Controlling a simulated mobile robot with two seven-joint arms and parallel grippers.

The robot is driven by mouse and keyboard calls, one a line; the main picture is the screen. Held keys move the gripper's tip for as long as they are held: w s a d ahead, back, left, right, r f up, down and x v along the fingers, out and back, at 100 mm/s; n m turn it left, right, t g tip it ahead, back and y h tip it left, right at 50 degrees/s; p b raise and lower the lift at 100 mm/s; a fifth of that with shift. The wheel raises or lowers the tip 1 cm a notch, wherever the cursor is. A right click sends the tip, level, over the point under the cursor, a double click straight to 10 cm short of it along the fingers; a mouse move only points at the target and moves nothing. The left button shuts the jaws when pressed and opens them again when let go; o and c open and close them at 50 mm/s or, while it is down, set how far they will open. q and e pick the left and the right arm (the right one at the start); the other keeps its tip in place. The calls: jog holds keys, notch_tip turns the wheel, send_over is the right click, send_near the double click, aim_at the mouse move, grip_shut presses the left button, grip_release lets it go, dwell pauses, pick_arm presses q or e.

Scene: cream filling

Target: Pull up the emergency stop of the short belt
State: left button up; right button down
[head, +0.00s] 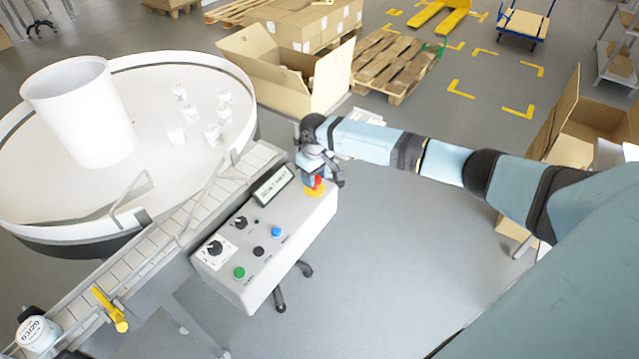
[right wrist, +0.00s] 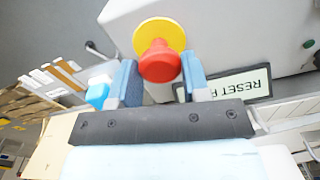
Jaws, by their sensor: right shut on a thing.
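The emergency stop (head: 319,183) is a red mushroom button on a yellow disc, at the far right corner of the white control box (head: 236,277). In the right wrist view the red button (right wrist: 159,62) sits in front of its yellow base (right wrist: 158,34). My right gripper (head: 313,176) is at the button from above. In the right wrist view its two blue fingers stand on either side of the red head, and the gripper (right wrist: 160,78) is shut on it. The head view shows the button partly hidden behind the fingers. My left gripper is not in view.
The box also has a text display (head: 272,186), blue (head: 276,232) and green (head: 239,272) buttons and black knobs. A slatted conveyor (head: 140,253) runs beside it, with a round white table (head: 160,95) holding several small containers behind. Open cartons (head: 290,75) stand at the back.

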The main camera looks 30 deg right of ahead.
jog(key=shift+w+r, duration=0.1)
jog(key=shift+r, duration=0.1)
jog(key=c, duration=0.6)
grip_release()
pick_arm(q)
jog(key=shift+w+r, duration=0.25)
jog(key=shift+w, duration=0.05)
pick_arm(e)
jog(key=shift+r, duration=0.35)
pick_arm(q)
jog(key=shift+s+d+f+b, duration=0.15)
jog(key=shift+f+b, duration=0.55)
pick_arm(e)
notch_tip(320, 180, up, 13)
jog(key=shift+d+r, duration=0.1)
jog(key=shift+d, duration=0.05)
